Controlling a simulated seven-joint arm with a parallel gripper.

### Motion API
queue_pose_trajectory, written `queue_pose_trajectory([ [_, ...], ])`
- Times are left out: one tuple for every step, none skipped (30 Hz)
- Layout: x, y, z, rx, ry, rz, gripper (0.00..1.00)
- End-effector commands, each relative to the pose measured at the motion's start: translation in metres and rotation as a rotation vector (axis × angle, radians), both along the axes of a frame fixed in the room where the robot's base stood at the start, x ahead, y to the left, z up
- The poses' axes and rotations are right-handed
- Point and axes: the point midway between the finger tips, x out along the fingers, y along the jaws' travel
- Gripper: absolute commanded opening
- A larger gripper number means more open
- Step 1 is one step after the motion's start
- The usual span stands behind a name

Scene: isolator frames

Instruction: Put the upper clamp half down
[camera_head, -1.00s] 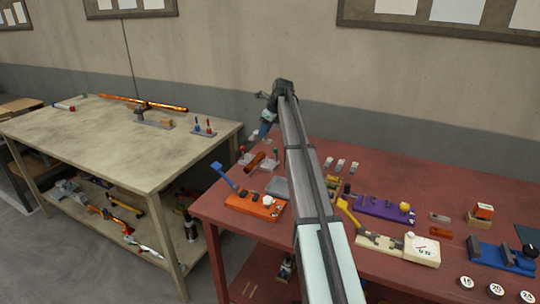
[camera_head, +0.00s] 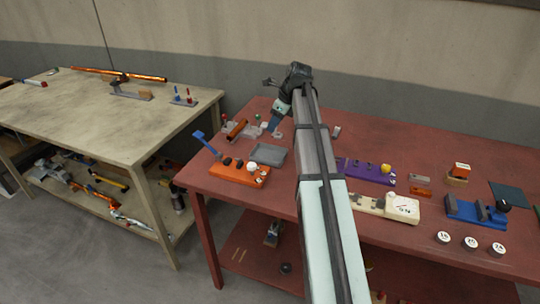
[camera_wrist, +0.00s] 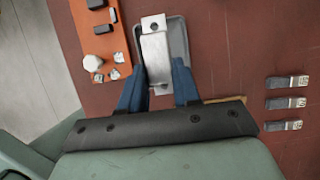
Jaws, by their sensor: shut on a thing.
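My gripper (camera_wrist: 159,86) has two blue fingers and is shut on a silver-grey plate-like piece with a dark hole, the upper clamp half (camera_wrist: 155,48). In the wrist view the piece lies over a shallow grey tray (camera_wrist: 178,25); whether it touches the tray cannot be told. In the head view my gripper (camera_head: 274,124) is at the back left of the red table, behind the grey tray (camera_head: 268,163). The held piece is hard to make out there.
An orange fixture (camera_head: 237,174) with a blue lever stands left of the tray. Several small grey clips (camera_wrist: 287,103) lie to the right in the wrist view. A purple fixture (camera_head: 362,174) and a cream gauge block (camera_head: 405,208) stand further right. A beige table (camera_head: 90,115) is apart at left.

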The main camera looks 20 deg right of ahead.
Motion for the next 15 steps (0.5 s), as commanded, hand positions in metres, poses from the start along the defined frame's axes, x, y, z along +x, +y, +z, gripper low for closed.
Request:
queue_pose_trajectory([
  [0.000,0.000,-0.003,-0.001,0.000,0.006,0.00],
  [0.000,0.000,-0.005,-0.001,0.000,0.009,0.00],
  [0.000,0.000,-0.010,-0.002,0.001,0.009,0.00],
  [0.000,0.000,-0.014,-0.001,0.002,0.010,0.00],
  [0.000,0.000,-0.018,-0.001,0.002,0.010,0.00],
  [0.000,0.000,-0.024,-0.002,0.001,0.009,0.00],
  [0.000,0.000,-0.029,-0.002,0.001,0.009,0.00],
  [0.000,0.000,-0.034,-0.002,0.001,0.009,0.00],
  [0.000,0.000,-0.041,-0.001,0.002,0.010,0.00],
  [0.000,0.000,-0.046,-0.001,0.002,0.010,0.00],
  [0.000,0.000,-0.050,-0.002,0.001,0.009,0.00],
  [0.000,0.000,-0.054,-0.002,0.000,0.009,0.00],
  [0.000,0.000,-0.057,-0.002,0.000,0.009,0.00],
  [0.000,0.000,-0.059,-0.002,0.000,0.009,0.00],
  [0.000,0.000,-0.062,-0.002,0.000,0.009,0.00],
])
